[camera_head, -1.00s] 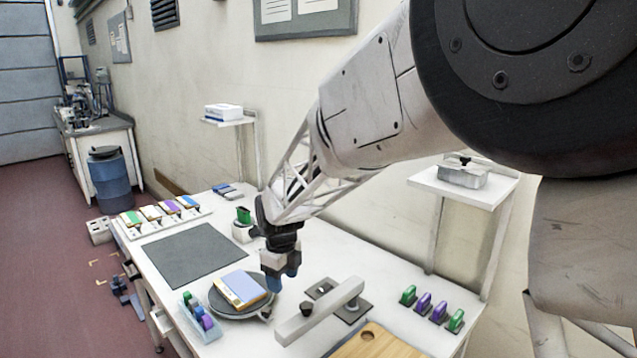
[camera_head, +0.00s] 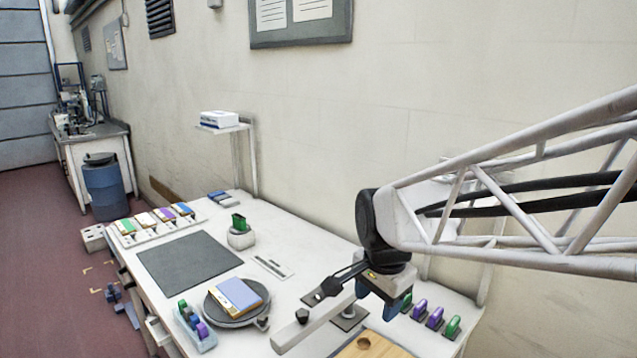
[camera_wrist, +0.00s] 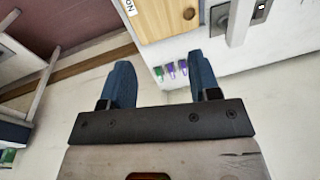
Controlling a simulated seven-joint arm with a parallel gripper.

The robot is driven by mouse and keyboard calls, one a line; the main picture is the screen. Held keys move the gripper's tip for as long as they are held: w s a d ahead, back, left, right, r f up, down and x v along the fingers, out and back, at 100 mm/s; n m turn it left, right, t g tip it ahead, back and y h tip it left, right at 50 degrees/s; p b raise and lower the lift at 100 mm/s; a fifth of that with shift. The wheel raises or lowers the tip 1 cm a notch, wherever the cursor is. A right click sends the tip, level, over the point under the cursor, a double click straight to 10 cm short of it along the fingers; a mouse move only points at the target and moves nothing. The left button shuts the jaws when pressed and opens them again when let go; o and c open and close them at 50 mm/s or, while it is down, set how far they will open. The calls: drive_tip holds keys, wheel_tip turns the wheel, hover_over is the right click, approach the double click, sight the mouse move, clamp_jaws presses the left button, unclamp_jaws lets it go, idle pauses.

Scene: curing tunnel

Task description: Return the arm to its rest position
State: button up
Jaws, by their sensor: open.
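My gripper (camera_head: 382,299) hangs over the right part of the white table, above the grey bar press. Its two blue fingers are spread apart and nothing is between them. In the wrist view, my gripper (camera_wrist: 160,72) also shows both fingers apart and empty. Several green and purple pieces (camera_wrist: 171,70) appear far beyond the gap between the fingers. My arm reaches in from the right edge of the head view. Part of the table and the back right shelf is hidden behind the arm.
A round dark plate (camera_head: 224,318) holds a block with a lilac top (camera_head: 239,294). A dark mat (camera_head: 190,262), a white pot (camera_head: 241,238) and a clear tray with coloured pieces (camera_head: 196,328) stand to the left. A wooden board (camera_head: 372,345) lies in front.

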drive_tip(key=s+d+n, duration=0.4)
drive_tip(key=s+n, duration=0.1)
drive_tip(key=s, duration=0.3)
drive_tip(key=s+d+n+t, duration=0.1)
drive_tip(key=s+d+n, duration=0.3)
drive_tip(key=s, duration=0.3)
drive_tip(key=shift+s+f+n, duration=0.2)
drive_tip(key=shift+s+n, duration=0.15)
drive_tip(key=shift+n, duration=0.15)
